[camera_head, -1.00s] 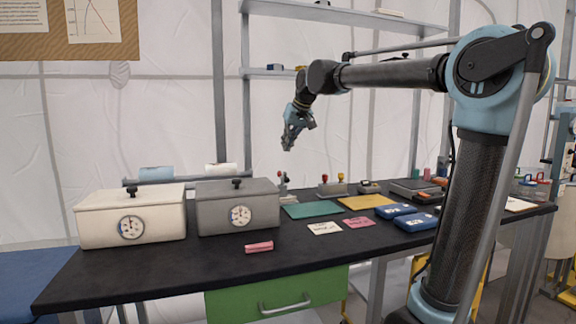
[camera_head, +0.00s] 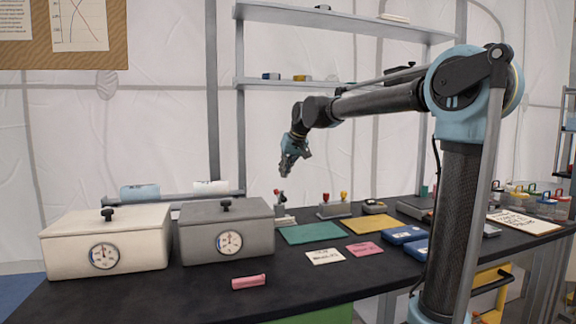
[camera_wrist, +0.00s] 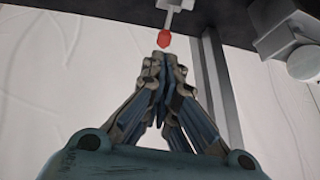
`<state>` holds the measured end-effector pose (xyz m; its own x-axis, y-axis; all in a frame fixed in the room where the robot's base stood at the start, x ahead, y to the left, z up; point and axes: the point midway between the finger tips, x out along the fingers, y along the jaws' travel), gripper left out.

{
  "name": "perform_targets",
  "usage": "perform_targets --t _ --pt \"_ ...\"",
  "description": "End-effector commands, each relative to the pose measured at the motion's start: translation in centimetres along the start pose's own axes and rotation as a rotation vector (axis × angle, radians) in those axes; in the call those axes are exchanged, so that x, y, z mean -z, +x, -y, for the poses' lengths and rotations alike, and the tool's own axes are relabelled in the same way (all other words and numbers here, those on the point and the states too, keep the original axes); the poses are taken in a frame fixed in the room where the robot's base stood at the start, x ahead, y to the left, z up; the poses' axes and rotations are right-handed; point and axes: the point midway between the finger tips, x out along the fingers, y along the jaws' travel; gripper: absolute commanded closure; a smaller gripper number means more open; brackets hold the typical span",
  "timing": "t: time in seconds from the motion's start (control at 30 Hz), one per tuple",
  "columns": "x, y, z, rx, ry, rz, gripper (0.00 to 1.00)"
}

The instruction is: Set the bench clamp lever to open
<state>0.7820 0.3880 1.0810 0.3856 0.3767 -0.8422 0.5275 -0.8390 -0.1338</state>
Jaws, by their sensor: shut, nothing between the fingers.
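A small grey device with a red-tipped upright lever (camera_head: 281,211) stands on the black bench, behind the right end of the grey box; it looks like the bench clamp. In the wrist view a red knob on a pale rod (camera_wrist: 165,40) shows just beyond my fingertips, with a small gap in the picture. My gripper (camera_head: 286,172) hangs in the air above the device, pointing down. Its fingers are together and empty, as the wrist view (camera_wrist: 166,60) also shows. Whether the lever is set open or closed is too small to tell.
A white box (camera_head: 75,250) and a grey box (camera_head: 200,246) with dials stand on the left. A block with red and yellow knobs (camera_head: 334,210) stands right of the clamp.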

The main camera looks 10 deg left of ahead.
Motion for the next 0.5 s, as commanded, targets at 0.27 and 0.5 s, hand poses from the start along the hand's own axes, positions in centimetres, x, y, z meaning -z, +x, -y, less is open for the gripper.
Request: perform_targets --t 0.27,0.5 --pt "0.0 4.7 0.2 0.001 -0.001 0.000 1.00" --pt "0.0 6.9 0.3 0.002 -0.002 0.000 1.00"
